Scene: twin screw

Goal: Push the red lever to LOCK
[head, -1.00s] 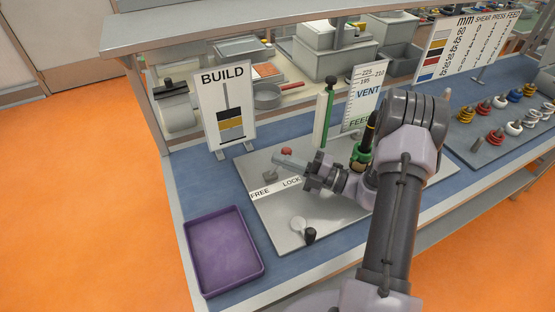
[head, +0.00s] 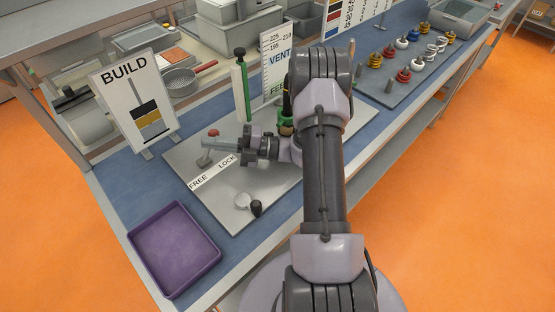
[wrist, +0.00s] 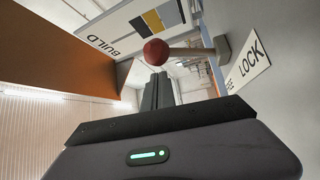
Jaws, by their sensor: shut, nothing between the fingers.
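The red lever's round knob (head: 213,132) shows just behind my fingertips in the head view. Its grey base block (head: 205,158) sits on the grey panel (head: 245,212), behind the FREE/LOCK label strip (head: 212,172). In the wrist view the red knob (wrist: 156,52) lies just beyond my fingertips, and its pale shaft (wrist: 188,51) runs right to the base (wrist: 221,47). My gripper (head: 203,141) is shut and empty; its closed fingers also show in the wrist view (wrist: 158,78). I cannot tell whether they touch the knob. In the head view, my fingers hide part of the shaft.
A small crank with a black knob (head: 256,208) is at the panel's front. A green-and-white cylinder (head: 240,88) stands behind. The BUILD sign (head: 133,98) is at the back left, a purple tray (head: 174,250) at the front left. Ring pegs (head: 403,76) stand far right.

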